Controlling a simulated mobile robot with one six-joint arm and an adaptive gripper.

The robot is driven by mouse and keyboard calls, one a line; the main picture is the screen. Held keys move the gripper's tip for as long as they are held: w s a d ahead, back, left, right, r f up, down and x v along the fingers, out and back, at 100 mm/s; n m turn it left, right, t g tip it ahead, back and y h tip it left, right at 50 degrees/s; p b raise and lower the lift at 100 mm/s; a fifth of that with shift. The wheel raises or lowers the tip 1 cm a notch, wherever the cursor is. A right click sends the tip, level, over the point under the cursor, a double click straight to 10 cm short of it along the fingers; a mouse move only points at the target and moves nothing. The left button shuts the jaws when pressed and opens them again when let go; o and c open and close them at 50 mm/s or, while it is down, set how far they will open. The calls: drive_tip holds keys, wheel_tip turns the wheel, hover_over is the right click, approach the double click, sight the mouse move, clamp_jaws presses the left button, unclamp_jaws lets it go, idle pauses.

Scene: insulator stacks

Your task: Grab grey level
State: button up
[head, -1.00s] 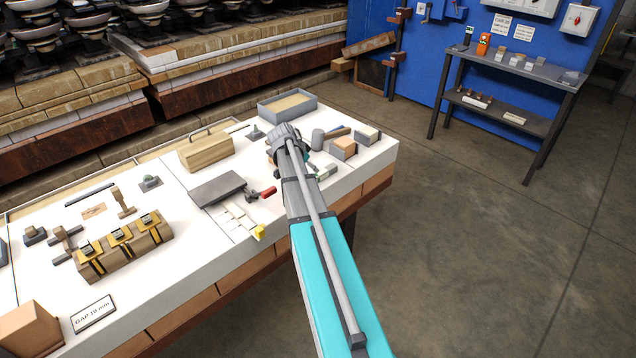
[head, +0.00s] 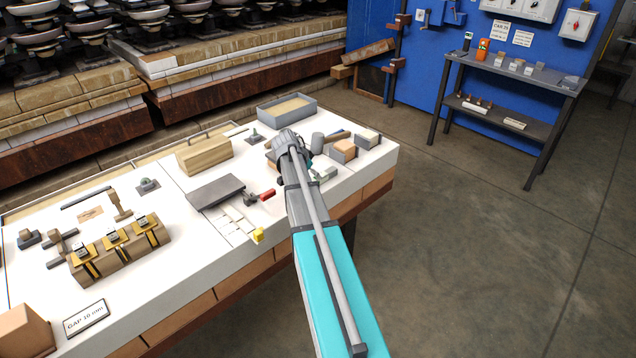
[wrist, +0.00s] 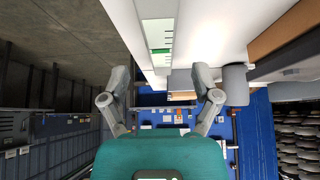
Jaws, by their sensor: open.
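The grey level, a pale piece with tick marks and a green band (wrist: 158,40), lies on the white bench top in the wrist view, above and between my fingers. In the head view, a small grey-and-green piece (head: 325,174) that looks like it lies just right of my arm's end. My gripper (wrist: 160,76) is open, with its two fingers spread and nothing between them. In the head view my wrist hides the fingers and part of the bench under them. The level appears apart from the fingers.
A grey cylinder (head: 317,142) and small blocks (head: 343,151) stand close by on the right. A red-handled tool (head: 266,195), a dark flat plate (head: 216,191) and a wooden box (head: 204,154) lie to the left. A grey tray (head: 287,109) stands behind. The bench edge is near.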

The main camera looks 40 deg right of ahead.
sight(315, 178)
drive_tip(key=shift+w+d+f+b, duration=0.1)
drive_tip(key=shift+d+f+b, duration=0.1)
drive_tip(key=shift+f+b, duration=0.35)
drive_tip(key=shift+d+f+b, duration=0.2)
drive_tip(key=shift+f+b, duration=0.25)
drive_tip(key=shift+f, duration=0.2)
drive_tip(key=shift+b+x, duration=0.85)
drive_tip(key=shift+x, duration=0.15)
drive_tip(key=shift+c, duration=0.3)
clamp_jaws()
